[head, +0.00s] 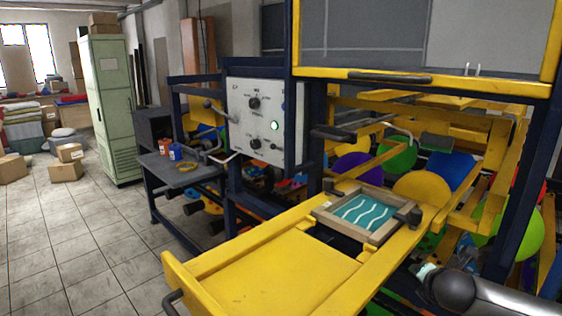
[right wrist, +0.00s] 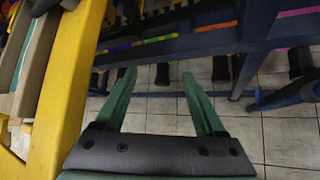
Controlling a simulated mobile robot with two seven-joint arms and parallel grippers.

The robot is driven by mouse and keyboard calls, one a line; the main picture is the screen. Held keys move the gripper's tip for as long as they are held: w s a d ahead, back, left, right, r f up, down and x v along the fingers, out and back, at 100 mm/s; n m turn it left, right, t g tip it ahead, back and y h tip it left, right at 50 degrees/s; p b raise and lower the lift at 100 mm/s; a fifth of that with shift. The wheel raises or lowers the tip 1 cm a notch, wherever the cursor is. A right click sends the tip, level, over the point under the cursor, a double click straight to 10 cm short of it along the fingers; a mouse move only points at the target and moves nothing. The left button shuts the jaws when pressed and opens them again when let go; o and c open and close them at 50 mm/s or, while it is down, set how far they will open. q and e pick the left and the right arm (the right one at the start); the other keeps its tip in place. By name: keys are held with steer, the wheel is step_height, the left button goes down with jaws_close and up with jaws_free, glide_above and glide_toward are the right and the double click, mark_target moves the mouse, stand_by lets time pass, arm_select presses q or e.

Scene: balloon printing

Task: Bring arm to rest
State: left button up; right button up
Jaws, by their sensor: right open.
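My right arm (head: 455,290) enters at the bottom right of the head view, beside the yellow frame of the printing machine. In the right wrist view my right gripper (right wrist: 158,73) is open, with its two green fingers spread apart and nothing between them. The fingers hang over the tiled floor, to the right of the yellow beam (right wrist: 72,85). A framed screen with a teal panel and white wavy lines (head: 364,211) lies in the machine, left of and above my right arm in the head view. My left gripper is not in view.
A control box (head: 240,121) with knobs and a lit green button is on the machine. Dark blue bars (right wrist: 185,43) cross beyond my right fingers. Red and blue cups (head: 174,152) stand on a side table. The tiled floor (head: 75,235) at left is clear.

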steer(key=s+a+f+m+g+y, duration=0.1)
steer(key=s+a+f+m+y, duration=0.15)
steer(key=s+f, duration=0.45)
steer(key=s+a+f+m+y, duration=0.15)
steer(key=s+f+m, duration=0.25)
steer(key=f, duration=0.6)
steer(key=s+d+f+m, duration=0.3)
steer(key=s+d+m, duration=0.1)
steer(key=s, duration=0.5)
steer(key=s+d+f+m, duration=0.3)
steer(key=s+f, duration=0.1)
steer(key=s, duration=0.6)
steer(key=s+a+f+m+y, duration=0.1)
steer(key=a+m, duration=0.8)
steer(key=a, duration=1)
steer(key=shift+s+a+f+t+y, duration=0.2)
steer(key=shift+s+f+t+y, duration=0.1)
steer(key=shift+f, duration=0.25)
